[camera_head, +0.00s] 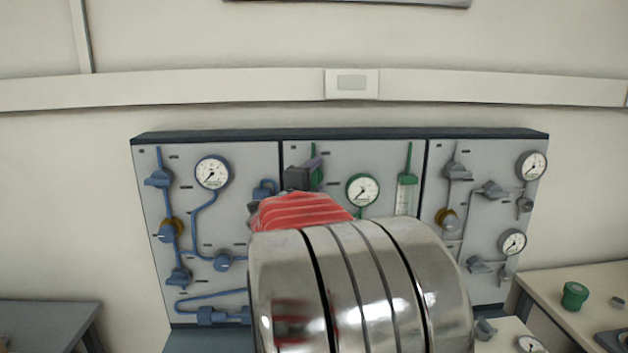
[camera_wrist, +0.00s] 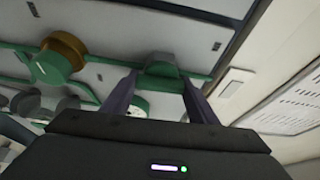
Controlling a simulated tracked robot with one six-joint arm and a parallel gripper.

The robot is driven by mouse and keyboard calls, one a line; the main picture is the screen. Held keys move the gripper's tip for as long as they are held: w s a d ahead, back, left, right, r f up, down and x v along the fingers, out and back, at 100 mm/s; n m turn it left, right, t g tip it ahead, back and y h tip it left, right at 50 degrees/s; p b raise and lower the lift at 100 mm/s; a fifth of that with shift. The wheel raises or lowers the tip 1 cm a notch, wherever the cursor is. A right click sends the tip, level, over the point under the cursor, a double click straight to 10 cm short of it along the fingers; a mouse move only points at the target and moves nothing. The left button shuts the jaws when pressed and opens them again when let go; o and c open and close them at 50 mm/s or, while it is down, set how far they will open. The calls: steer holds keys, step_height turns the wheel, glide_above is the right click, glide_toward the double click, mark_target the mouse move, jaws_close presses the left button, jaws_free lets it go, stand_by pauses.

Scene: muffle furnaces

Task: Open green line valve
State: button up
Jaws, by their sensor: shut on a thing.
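The green line valve (camera_wrist: 161,66) has a dark green knob on a green pipe. It shows in the wrist view between the tips of my gripper's two purple fingers (camera_wrist: 160,76), which are shut on it. In the head view my gripper (camera_head: 314,164) is at the top left of the middle panel, in front of the green pipe (camera_head: 314,149). There my arm and gripper hide most of the valve and the panel's lower part.
A blue-line panel (camera_head: 231,241) is on the left and a grey-line panel (camera_head: 503,251) on the right. A green-rimmed gauge (camera_head: 363,189) and a flow tube (camera_head: 406,196) are right of my gripper. A bench (camera_head: 562,283) with a green container (camera_head: 574,295) stands at lower right.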

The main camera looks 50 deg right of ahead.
steer(key=shift+s+d+f+m, duration=0.1)
steer(key=shift+s+f+m, duration=0.05)
steer(key=shift+m, duration=0.15)
steer(key=o, duration=1)
steer(key=shift+o, duration=0.2)
steer(key=shift+a, duration=0.55)
steer(key=v, duration=1.2)
steer(key=shift+s+a, duration=0.15)
steer(key=shift+a, duration=0.2)
